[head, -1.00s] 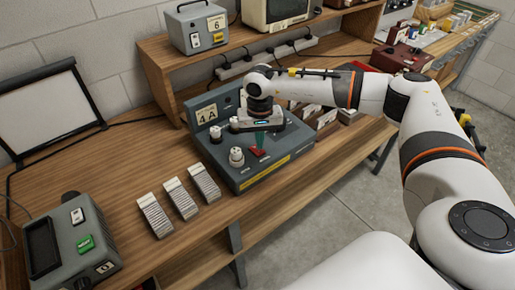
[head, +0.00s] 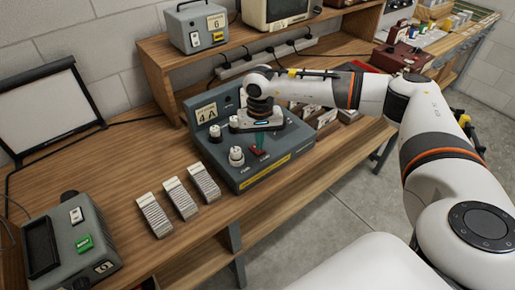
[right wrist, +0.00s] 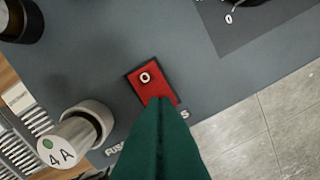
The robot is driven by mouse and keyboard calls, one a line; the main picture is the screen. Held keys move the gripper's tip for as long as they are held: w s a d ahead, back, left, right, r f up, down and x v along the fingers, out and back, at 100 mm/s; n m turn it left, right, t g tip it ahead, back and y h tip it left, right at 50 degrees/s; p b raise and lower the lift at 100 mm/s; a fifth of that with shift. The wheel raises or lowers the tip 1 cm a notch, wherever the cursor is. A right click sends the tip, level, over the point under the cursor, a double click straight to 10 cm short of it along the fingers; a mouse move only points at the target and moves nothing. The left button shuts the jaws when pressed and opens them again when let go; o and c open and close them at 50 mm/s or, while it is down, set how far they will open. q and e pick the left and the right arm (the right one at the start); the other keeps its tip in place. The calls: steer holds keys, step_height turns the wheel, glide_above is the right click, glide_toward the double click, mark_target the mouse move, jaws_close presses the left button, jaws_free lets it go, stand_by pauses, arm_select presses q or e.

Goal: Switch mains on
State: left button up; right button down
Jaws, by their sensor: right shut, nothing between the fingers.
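The mains switch is a red rocker (head: 258,151) in a dark frame on the sloped top of the grey unit marked 4 A (head: 240,178). In the right wrist view the rocker (right wrist: 148,82) shows an "O" mark at its far end. My right gripper (head: 259,142) is shut and empty, pointing down at the switch. In the wrist view its green fingertips (right wrist: 160,104) overlap the rocker's near end and hide it and most of the label there. I cannot tell whether they touch. My left gripper is not in view.
White fuse knobs (head: 236,156) stand left of the switch; one also shows in the wrist view (right wrist: 75,132). Several ribbed light blocks (head: 179,197) lie left of the unit. A grey device with a green button (head: 85,243) stands at front left. A wooden shelf (head: 165,62) rises behind.

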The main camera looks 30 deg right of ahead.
steer(key=shift+f+b, duration=0.45)
steer(key=shift+f, duration=0.15)
stand_by(0.3)
steer(key=shift+r+p, duration=2)
steer(key=shift+r, duration=1.55)
steer(key=shift+a+f, duration=0.1)
